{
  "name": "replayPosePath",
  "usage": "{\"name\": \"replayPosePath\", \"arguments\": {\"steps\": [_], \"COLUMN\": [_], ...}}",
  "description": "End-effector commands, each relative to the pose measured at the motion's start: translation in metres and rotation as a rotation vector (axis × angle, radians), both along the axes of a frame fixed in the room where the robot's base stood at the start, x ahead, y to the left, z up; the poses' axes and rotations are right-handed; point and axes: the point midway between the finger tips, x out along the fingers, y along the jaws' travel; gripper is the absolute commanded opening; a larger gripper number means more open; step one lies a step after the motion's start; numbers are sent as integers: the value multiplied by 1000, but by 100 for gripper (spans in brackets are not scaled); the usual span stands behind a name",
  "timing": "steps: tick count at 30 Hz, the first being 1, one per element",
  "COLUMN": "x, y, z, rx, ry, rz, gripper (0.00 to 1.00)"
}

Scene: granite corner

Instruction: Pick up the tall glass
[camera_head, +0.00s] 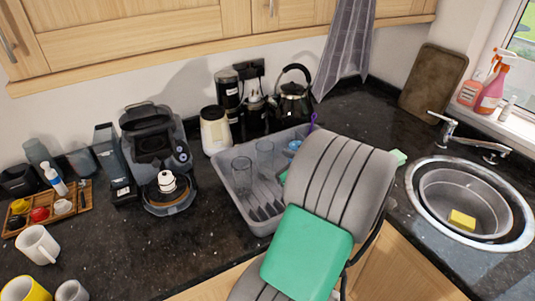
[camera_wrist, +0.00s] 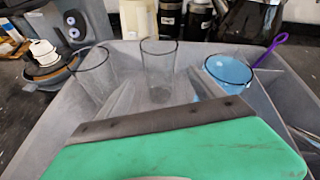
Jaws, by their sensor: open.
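Two clear glasses stand upright in the grey dish rack. The middle one in the wrist view (camera_wrist: 159,65) looks narrow and tall; in the head view it is the farther glass (camera_head: 264,153). The other clear glass (camera_wrist: 92,72) stands to its left, and it also shows in the head view (camera_head: 241,174). I cannot tell for sure which is taller. My gripper (camera_wrist: 160,97) is open, its grey fingers apart, with the middle glass just beyond the gap between them. It looks empty. In the head view my arm hides most of it.
The dish rack (camera_head: 226,188) has raised walls. A blue glass or bowl (camera_wrist: 228,72) is right of the middle glass, and a purple-handled utensil (camera_wrist: 270,49) leans beyond. A coffee machine (camera_head: 154,145), cream canister (camera_head: 215,130) and black kettle (camera_head: 294,92) stand around the rack.

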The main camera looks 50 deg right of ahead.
Motion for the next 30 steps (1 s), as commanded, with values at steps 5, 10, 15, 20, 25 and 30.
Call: {"name": "replayPosePath", "arguments": {"steps": [5,10,15,20,25,30], "x": [-2,31,52,75,97,98], "y": [2,-4,-10,-16,-22,-23], "z": [-21,-35,-44,-51,-61,-63], "rx": [175,174,171,171,169,167], "ry": [-36,-33,-33,-31,-32,-33], "rz": [-44,-41,-44,-41,-43,-46], "gripper": [77,77,77,77,77,77]}}
